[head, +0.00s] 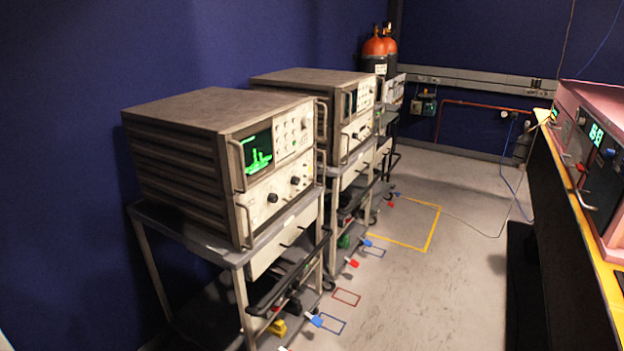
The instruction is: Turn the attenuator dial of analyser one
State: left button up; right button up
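Two analysers stand on carts along the left wall in the head view. The near analyser (190,150) has a lit green screen (258,152) with a peaked trace. Its lower front panel bears dark round knobs, one at the left (272,197) and one further right (295,181). The second analyser (300,80) stands behind it and is similar, with a smaller visible front. No label is readable, so I cannot tell which is analyser one or which knob is the attenuator dial. Neither of my grippers is in view.
The near cart (200,248) has a front handle and a lower shelf with cables. Coloured plugs and floor markings lie beside the carts. The grey floor (410,290) is open between the carts and a yellow-edged bench (572,190) with a pink-cased instrument (595,100) at the right.

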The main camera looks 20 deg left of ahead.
aim_at(272, 198)
jog(key=i+l+u, duration=0.2)
jog(key=i, duration=0.35)
jog(key=i+u, duration=0.15)
jog(key=i, duration=0.35)
jog(key=i+l+u, duration=0.2)
jog(key=i, duration=0.3)
jog(key=i+l+u, duration=0.2)
jog(key=i+l, duration=0.15)
jog(key=i, duration=0.15)
